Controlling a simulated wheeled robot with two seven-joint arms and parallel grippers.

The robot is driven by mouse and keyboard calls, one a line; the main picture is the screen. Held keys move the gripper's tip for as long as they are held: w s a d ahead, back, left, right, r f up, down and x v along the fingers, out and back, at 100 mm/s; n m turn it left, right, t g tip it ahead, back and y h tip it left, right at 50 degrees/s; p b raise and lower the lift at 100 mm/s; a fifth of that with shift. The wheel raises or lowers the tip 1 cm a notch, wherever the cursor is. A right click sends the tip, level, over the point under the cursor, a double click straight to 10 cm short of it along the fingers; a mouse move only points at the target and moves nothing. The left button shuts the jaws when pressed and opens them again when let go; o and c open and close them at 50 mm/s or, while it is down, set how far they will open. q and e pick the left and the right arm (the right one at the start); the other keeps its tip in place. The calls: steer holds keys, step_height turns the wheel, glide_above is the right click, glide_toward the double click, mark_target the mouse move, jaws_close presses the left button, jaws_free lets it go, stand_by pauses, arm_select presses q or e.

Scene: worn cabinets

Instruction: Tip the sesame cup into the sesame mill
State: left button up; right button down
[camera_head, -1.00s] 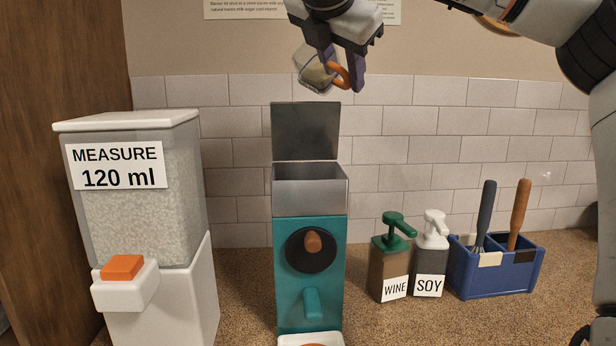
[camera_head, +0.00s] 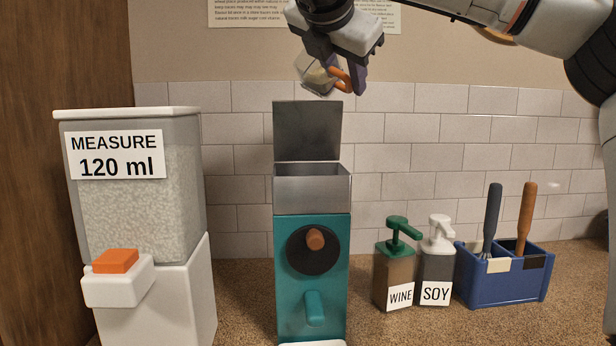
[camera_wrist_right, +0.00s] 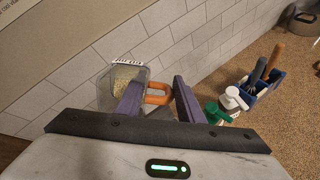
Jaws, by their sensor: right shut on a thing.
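The sesame cup (camera_head: 314,76) is clear with an orange handle (camera_head: 341,79) and pale seeds inside. It hangs tilted above the mill, clear of it. My right gripper (camera_head: 345,84) is shut on the handle. In the right wrist view the cup (camera_wrist_right: 108,93) and its seeds show beside the fingers (camera_wrist_right: 160,100), which are around the handle. The sesame mill (camera_head: 335,265) is a teal box with a grey metal hopper (camera_head: 312,190) on top. Its grey lid (camera_head: 307,132) stands open at the back. My left gripper is not in view.
A grain dispenser (camera_head: 140,220) marked 120 ml, with an orange button, stands left of the mill. To the right are a wine pump bottle (camera_head: 395,270), a soy pump bottle (camera_head: 436,265) and a blue utensil box (camera_head: 505,280). A tiled wall (camera_head: 420,160) is behind.

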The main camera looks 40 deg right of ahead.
steer(key=shift+w+d, duration=0.1)
steer(key=shift+d, duration=0.05)
steer(key=shift+h+b, duration=0.3)
steer(key=shift+b, duration=0.55)
steer(key=shift+r+b, duration=0.1)
steer(key=shift+b, duration=0.3)
steer(key=shift+t+h+b, duration=0.3)
steer(key=shift+b, duration=0.05)
steer(key=shift+s+a+r+h+b, duration=0.2)
steer(key=shift+a+h+b, duration=0.1)
steer(key=shift+b, duration=0.5)
steer(key=shift+f, duration=0.1)
